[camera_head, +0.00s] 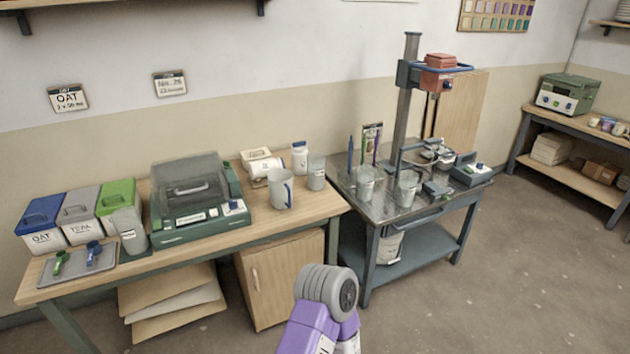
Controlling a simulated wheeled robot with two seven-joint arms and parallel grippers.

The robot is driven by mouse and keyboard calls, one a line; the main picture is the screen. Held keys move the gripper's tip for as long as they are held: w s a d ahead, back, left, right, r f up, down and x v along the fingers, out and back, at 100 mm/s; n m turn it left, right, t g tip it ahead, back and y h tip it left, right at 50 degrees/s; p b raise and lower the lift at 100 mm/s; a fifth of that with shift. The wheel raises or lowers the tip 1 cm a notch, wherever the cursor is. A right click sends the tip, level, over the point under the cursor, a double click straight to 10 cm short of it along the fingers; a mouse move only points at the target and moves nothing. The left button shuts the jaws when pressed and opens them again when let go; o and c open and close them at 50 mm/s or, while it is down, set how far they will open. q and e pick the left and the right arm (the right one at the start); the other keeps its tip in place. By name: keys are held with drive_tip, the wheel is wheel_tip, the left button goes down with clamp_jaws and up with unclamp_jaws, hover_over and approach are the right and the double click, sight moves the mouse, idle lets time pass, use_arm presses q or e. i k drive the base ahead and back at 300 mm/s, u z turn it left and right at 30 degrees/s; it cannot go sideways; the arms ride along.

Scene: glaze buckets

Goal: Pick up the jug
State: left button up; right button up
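The jug (280,190) is a pale grey vessel with a blue handle on its right side. It stands upright on the wooden bench, just right of the green scale-like machine (192,202). Nothing is touching it that I can see. A purple and grey part of one of my arms shows at the bottom middle, in front of the bench and well below the jug. No gripper fingers show on it. Neither of my grippers is in view.
Right of the jug stand a grey cup (316,173) and a white bottle (299,157). A white tub (259,165) is behind it. Lidded bins (41,226) fill the left end. A metal table (415,205) with a mixer stand is at right. Floor in front is clear.

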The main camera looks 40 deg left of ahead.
sight(283, 192)
drive_tip(key=u, duration=0.3)
drive_tip(key=i, duration=1.9)
drive_tip(key=u, duration=1.9)
drive_tip(key=i, duration=0.8)
drive_tip(key=u, duration=0.7)
